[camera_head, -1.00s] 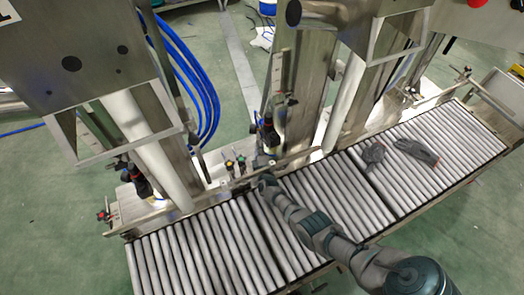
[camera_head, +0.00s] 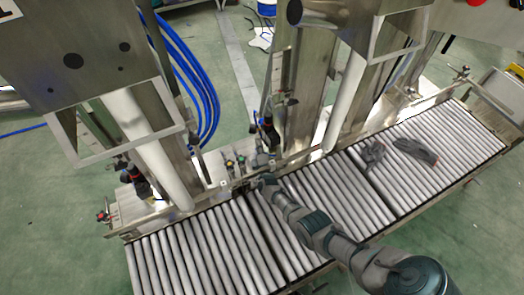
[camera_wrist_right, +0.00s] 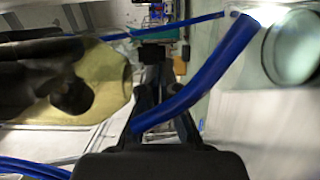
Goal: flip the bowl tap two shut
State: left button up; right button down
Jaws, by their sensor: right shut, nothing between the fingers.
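Two small taps with coloured knobs stand side by side on the rail behind the rollers, a left tap (camera_head: 229,164) and a right tap (camera_head: 241,160). I cannot tell which one is bowl tap two, or how its handle is set. My right gripper (camera_head: 247,186) is shut and empty, low in front of these taps at the back edge of the rollers. In the right wrist view its dark fingers (camera_wrist_right: 160,98) show behind a blue hose (camera_wrist_right: 200,75). A brass-coloured fitting (camera_wrist_right: 95,85) is close on the left there. Contact is unclear. My left gripper is not in view.
The roller conveyor (camera_head: 180,255) runs under my right arm. A red-and-black knob (camera_head: 103,216) is at the far left.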

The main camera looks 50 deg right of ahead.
jog(key=shift+s+a+f, duration=0.15)
jog(key=shift+s+a, duration=0.4)
jog(key=shift+a, duration=0.15)
jog(key=v, duration=1)
jog(key=shift+d, duration=0.2)
jog(key=shift+s+a, duration=0.1)
jog(key=shift+s, duration=0.1)
